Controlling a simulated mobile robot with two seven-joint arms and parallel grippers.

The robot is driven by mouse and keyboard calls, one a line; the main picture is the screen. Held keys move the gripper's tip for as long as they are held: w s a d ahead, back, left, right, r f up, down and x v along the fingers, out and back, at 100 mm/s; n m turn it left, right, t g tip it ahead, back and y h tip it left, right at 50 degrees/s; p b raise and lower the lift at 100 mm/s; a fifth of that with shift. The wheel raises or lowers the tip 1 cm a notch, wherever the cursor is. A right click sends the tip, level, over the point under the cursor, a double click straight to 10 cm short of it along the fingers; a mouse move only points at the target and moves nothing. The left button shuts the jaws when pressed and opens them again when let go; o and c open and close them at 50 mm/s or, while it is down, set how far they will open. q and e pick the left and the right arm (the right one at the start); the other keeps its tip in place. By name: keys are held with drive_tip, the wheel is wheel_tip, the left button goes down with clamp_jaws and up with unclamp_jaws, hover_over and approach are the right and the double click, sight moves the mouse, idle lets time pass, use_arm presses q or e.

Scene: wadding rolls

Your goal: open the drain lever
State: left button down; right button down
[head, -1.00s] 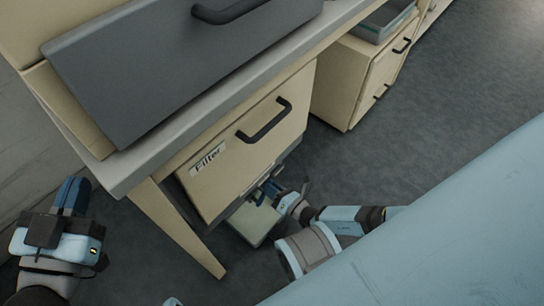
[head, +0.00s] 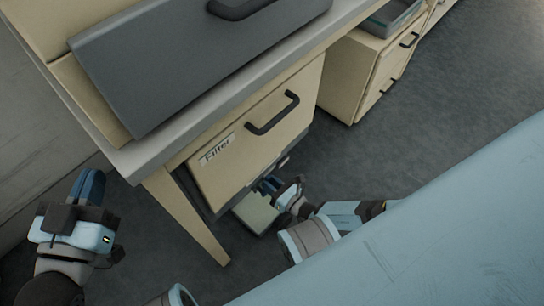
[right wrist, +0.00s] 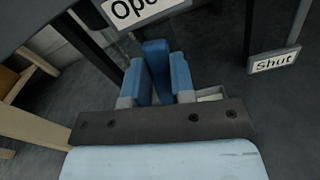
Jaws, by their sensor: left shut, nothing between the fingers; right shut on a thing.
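The drain lever (right wrist: 156,62) is a blue upright bar in the right wrist view. It stands between the two blue fingers of my right gripper (right wrist: 157,85), which is shut on it. The lever's top is just below a white "Open" label (right wrist: 130,10), partly cut off by the frame. A "Shut" label (right wrist: 273,61) is further right, apart from the lever. In the head view my right gripper (head: 268,185) is small and partly hidden, low under the cabinet marked Filter. My left gripper (head: 88,188) is shut and empty at the left.
The Filter cabinet (head: 240,150) with a black handle hangs under the grey worktop, above my right gripper. A pale box (head: 254,213) is below it. A table leg (head: 188,218) stands to the left. Another cabinet (head: 350,75) is behind. The floor at right is clear.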

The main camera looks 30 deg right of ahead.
drive_tip(key=shift+s+a+n, duration=0.1)
drive_tip(key=shift+a+n, duration=0.15)
drive_tip(key=shift+n, duration=0.15)
drive_tip(key=c, duration=1)
unclamp_jaws()
use_arm(q)
drive_tip(key=shift+r, duration=0.1)
use_arm(e)
drive_tip(key=shift+o, duration=0.2)
use_arm(q)
drive_tip(key=shift+s, duration=0.15)
use_arm(e)
drive_tip(key=shift+s, duration=0.1)
